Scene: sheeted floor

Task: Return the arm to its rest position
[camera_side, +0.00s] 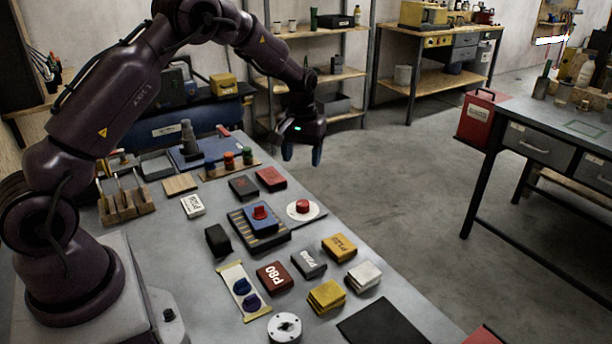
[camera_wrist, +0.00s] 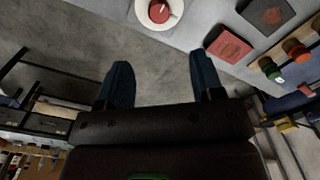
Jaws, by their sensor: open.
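My gripper (camera_side: 302,154) hangs at the end of my arm, above and beyond the far right edge of the grey workbench (camera_side: 325,230) in the side view. Its blue-tipped fingers point down. In the wrist view the two fingers (camera_wrist: 160,85) are spread wide apart with nothing between them, over bare floor. The gripper is open, empty and apart from every object. My arm is raised and stretched out from its base at the left of the bench.
Shelves (camera_side: 322,75) stand behind. A second table (camera_side: 560,140) stands right. The floor between (camera_side: 400,170) is clear.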

